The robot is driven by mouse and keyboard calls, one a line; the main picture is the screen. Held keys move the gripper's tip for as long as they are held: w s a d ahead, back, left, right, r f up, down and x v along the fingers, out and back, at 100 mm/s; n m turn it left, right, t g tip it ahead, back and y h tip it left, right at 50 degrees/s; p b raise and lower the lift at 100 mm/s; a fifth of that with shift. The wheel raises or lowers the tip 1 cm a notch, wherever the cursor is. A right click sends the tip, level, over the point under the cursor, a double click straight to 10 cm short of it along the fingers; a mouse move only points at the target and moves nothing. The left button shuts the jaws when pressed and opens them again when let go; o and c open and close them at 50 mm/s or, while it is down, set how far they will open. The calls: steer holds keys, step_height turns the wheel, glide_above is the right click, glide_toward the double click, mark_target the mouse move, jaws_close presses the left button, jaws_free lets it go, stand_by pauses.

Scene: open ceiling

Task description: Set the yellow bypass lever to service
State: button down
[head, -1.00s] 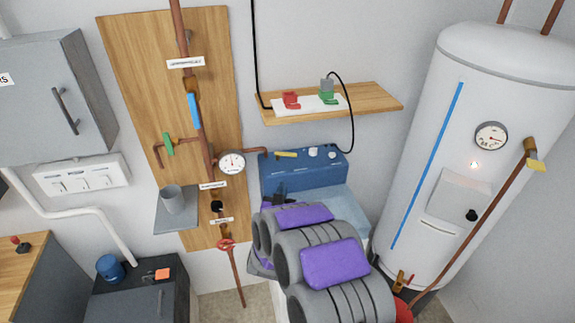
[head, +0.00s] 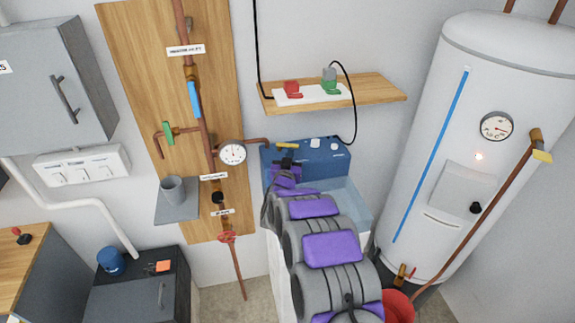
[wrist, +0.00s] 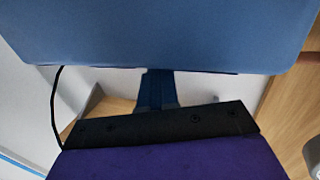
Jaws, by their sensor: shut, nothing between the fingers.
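A yellow lever (head: 287,146) lies roughly level on the upper left front of a blue unit (head: 325,161). My gripper (head: 287,162) is just below this lever in the head view, in front of the unit; I cannot tell whether it touches. In the wrist view my dark gripper fingers (wrist: 155,88) are together and empty, pointing at the unit's plain blue surface (wrist: 160,35). The lever does not show in the wrist view. Another yellow handle (head: 541,156) sits on the copper pipe by the white tank. No service marking is readable.
A wooden shelf (head: 380,89) with red and green plugs hangs above the unit. A pressure gauge (head: 232,153) and copper pipes are close on the left. The white tank (head: 450,120) stands right. A red bucket (head: 399,306) is on the floor.

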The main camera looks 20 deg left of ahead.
steer(key=shift+w+a, duration=0.1)
steer(key=shift+w, duration=0.7)
steer(key=shift+w, duration=0.15)
steer(key=shift+w+d+r+n+y+b, duration=0.15)
steer(key=shift+w+n+y+b, duration=0.15)
steer(key=shift+y+b, duration=0.25)
steer(key=shift+w+d+f+n+y+b, duration=0.15)
steer(key=shift+n+y+b, duration=0.2)
steer(key=shift+b, duration=0.3)
steer(key=shift+w+d+n+g+y+b, duration=0.1)
steer(key=shift+w+n+g+y+b, duration=0.2)
steer(key=shift+n+g+y+b, duration=0.7)
steer(key=shift+w+r+n+y, duration=0.1)
steer(key=shift+w+n+y, duration=0.15)
steer(key=shift+y, duration=0.3)
steer(key=shift+w+r+n+y, duration=0.1)
steer(key=shift+n+y, duration=0.1)
steer(key=shift+y, duration=0.35)
steer(key=shift+f+g+y, duration=0.1)
steer(key=shift+g+y, duration=0.2)
steer(key=shift+g, duration=0.1)
steer(key=shift+s+f, duration=0.1)
steer(key=shift+f, duration=0.05)
